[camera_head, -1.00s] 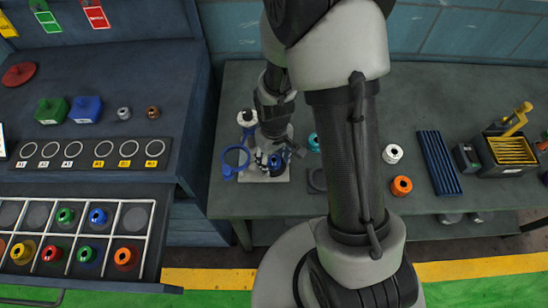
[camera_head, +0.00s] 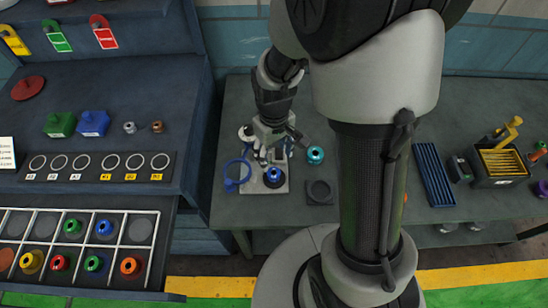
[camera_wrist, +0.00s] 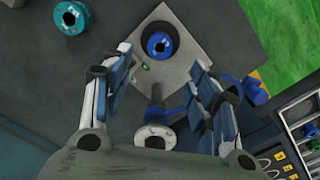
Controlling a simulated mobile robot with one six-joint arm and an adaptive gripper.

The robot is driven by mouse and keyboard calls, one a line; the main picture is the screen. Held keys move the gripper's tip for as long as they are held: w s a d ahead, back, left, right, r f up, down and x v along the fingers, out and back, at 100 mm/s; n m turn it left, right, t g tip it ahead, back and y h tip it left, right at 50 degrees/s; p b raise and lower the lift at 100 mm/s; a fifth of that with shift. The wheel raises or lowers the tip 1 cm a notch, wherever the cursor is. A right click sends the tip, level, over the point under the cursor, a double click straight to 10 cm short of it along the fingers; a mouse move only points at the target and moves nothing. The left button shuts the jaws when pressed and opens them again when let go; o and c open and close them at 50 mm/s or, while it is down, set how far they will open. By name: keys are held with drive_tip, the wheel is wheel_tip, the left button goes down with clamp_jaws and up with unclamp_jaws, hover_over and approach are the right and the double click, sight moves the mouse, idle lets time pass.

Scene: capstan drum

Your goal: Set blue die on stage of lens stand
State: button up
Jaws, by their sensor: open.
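The blue die (camera_head: 274,175) is a blue ring-shaped piece with a dark centre. It rests on the pale square stage of the lens stand (camera_head: 251,186), and also shows there in the wrist view (camera_wrist: 159,44). The stand has a post with a white round top (camera_wrist: 155,138) and a blue lens ring (camera_head: 237,173) at its left in the head view. My gripper (camera_head: 277,156) is open and empty above the stand. In the wrist view its fingers (camera_wrist: 161,64) are wide apart, with the die beyond their tips. The post is between the fingers.
A teal die (camera_head: 315,155) and a dark square pad (camera_head: 320,191) lie right of the stand. A ribbed blue tray (camera_head: 437,174) and a tool box (camera_head: 503,164) are further right. A compartment tray (camera_head: 130,258) with several coloured dies is at lower left.

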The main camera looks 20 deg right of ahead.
drive_tip(key=s+r+m+t, duration=0.1)
drive_tip(key=s+r+t, duration=0.1)
drive_tip(key=s+r, duration=0.5)
drive_tip(key=s+r+m+t, duration=0.2)
drive_tip(key=s+r, duration=0.6)
drive_tip(key=r, duration=0.7)
drive_tip(key=shift+t, duration=0.3)
wheel_tip(320, 180, down, 2)
drive_tip(key=shift+f+b, duration=0.15)
drive_tip(key=shift+b, duration=1.05)
drive_tip(key=shift+c, duration=0.6)
